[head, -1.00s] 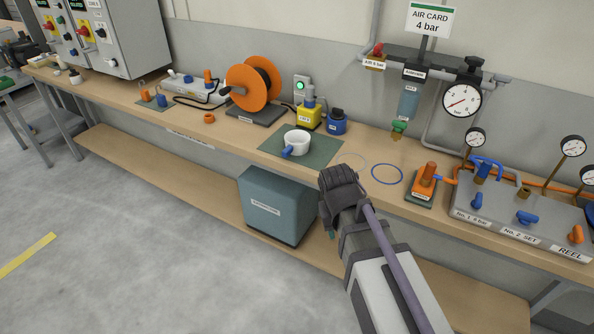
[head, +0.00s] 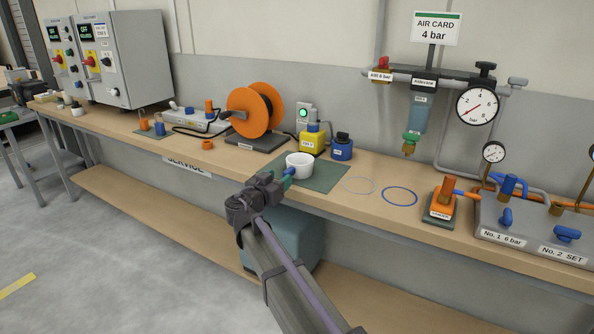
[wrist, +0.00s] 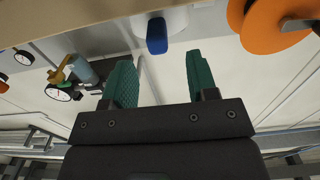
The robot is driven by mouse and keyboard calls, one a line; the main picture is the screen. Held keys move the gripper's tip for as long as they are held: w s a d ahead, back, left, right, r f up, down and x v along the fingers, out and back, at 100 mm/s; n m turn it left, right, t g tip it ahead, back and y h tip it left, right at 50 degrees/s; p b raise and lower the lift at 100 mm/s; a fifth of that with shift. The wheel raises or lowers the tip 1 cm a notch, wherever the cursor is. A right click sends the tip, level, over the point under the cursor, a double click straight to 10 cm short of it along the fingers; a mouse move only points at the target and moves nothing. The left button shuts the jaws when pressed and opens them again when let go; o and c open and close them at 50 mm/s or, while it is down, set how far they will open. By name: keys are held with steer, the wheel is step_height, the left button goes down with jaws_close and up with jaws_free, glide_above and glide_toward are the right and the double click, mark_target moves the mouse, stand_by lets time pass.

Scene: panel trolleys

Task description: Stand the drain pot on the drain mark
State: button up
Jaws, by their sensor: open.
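The white drain pot (head: 300,165) stands upright on a dark green mat (head: 324,178) on the bench. Its blue handle (head: 290,171) points toward my gripper (head: 279,179). My gripper is open and empty, with its green fingers close to the handle. In the wrist view, the blue handle (wrist: 157,36) lies beyond the fingertips of my gripper (wrist: 159,72), between their lines, and part of the white pot (wrist: 175,16) shows behind it. Two flat rings lie right of the mat, a pale ring (head: 358,185) and a blue ring (head: 400,196). I cannot tell which is the drain mark.
An orange reel (head: 252,112) is to the left. A filter with a green drain fitting (head: 411,139) hangs above the rings. An orange device (head: 441,200) stands to their right.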

mark_target(285, 174)
steer(key=x, duration=0.5)
steer(key=shift+w+d, duration=0.25)
steer(key=shift+w, duration=0.1)
jaws_close()
